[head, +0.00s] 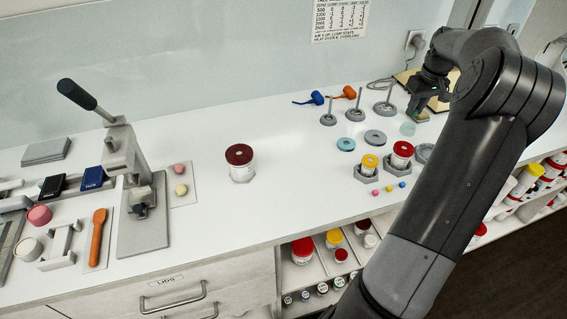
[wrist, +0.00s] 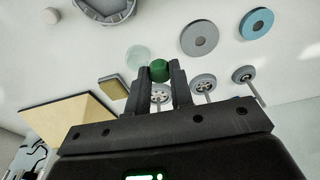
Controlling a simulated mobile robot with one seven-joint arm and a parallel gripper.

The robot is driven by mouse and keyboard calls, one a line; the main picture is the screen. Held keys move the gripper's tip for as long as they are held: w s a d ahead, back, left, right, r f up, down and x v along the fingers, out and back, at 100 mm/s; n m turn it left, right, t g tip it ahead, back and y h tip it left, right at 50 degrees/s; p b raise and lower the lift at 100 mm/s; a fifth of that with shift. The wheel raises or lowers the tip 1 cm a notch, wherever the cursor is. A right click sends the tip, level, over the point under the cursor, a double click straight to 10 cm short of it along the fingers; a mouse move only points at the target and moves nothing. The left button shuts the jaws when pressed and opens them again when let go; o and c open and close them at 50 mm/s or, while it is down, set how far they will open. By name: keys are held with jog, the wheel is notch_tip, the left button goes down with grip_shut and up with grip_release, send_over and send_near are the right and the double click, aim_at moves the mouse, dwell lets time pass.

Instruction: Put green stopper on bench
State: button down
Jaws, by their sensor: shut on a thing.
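The green stopper (wrist: 160,70) is a small round green piece between my fingertips in the wrist view. My gripper (wrist: 160,76) is shut on it. In the head view my gripper (head: 414,110) is at the back right of the white bench (head: 300,185), beside the weight stands, and the stopper cannot be made out clearly there. The bench surface lies behind the stopper in the wrist view. I cannot tell how high the stopper is above it.
Near my gripper are a pale translucent disc (wrist: 138,56), a grey ring (wrist: 199,35), a blue ring (wrist: 257,23) and several stands with posts (head: 384,108). A red-lidded jar (head: 240,162) stands mid-bench. A lever press (head: 130,170) stands left. Bare bench lies around the jar.

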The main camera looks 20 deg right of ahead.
jog(key=w+a+n, duration=0.4)
jog(key=a+n, duration=0.2)
jog(key=a, duration=0.8)
jog(key=n+y, duration=0.1)
jog(key=n, duration=0.2)
send_over(301, 138)
jog(key=f, duration=0.4)
jog(key=s+d+f, duration=0.1)
jog(key=f, duration=0.2)
jog(key=shift+w+a+f, duration=0.3)
jog(key=shift+a, duration=0.05)
jog(key=shift+f, duration=1.9)
jog(key=shift+f, duration=0.15)
jog(key=c, duration=1.3)
grip_release()
